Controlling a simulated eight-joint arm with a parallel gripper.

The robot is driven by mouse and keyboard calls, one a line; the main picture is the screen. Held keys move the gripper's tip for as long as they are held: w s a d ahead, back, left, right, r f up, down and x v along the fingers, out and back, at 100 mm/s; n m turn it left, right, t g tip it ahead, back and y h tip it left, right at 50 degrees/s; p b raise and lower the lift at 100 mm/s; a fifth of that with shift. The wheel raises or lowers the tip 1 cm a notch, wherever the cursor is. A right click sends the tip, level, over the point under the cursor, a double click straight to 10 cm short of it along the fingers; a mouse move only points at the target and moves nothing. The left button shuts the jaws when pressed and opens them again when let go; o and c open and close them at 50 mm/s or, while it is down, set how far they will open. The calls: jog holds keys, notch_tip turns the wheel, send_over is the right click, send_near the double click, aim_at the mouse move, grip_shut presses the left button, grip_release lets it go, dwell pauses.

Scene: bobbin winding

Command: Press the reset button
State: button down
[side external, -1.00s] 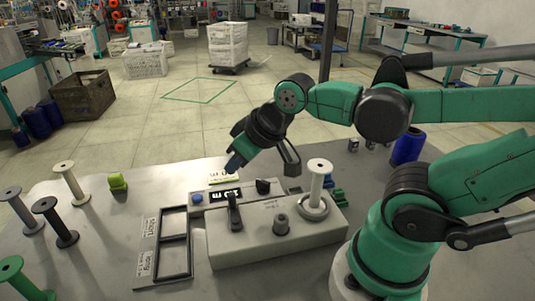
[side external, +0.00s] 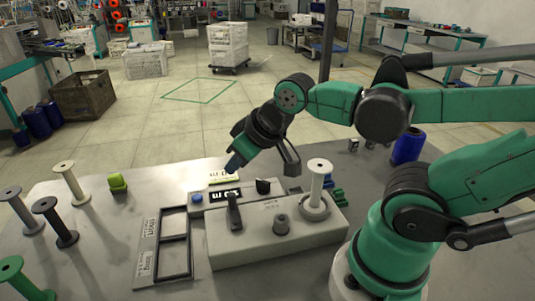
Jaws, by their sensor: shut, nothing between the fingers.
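A blue button (side external: 197,198), which I take to be the reset button, sits at the left end of the winder's small display panel. The lit display (side external: 225,194) is just to its right; its digits are too small to read surely. The grey winder (side external: 270,242) carries a dark lever (side external: 234,211), a dark knob (side external: 263,186) and a pale bobbin (side external: 318,180) standing upright on its right side. My gripper (side external: 234,164) is shut and empty. It points down and left, above and to the right of the blue button in the picture, apart from it.
A dark two-part frame tray (side external: 174,245) lies left of the winder. Several bobbins, one of them dark (side external: 55,222), stand at the table's left. A yellow-green object (side external: 117,183) stands behind them. A blue spool (side external: 408,147) stands at the right.

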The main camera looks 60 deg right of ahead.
aim_at(200, 197)
dwell(0.4)
jog(key=shift+w+r+n, duration=0.15)
jog(key=shift+w+n, duration=0.25)
jog(key=shift+w, duration=0.15)
jog(key=w+n+t, duration=0.2)
jog(key=w+n, duration=0.5)
jog(key=w, duration=0.2)
jog(key=shift+w+f+n, duration=0.2)
jog(key=shift+f+n, duration=0.1)
jog(key=shift+f, duration=0.15)
jog(key=shift+f, duration=4.3)
jog(key=shift+r, duration=0.1)
jog(key=shift+r, duration=2.45)
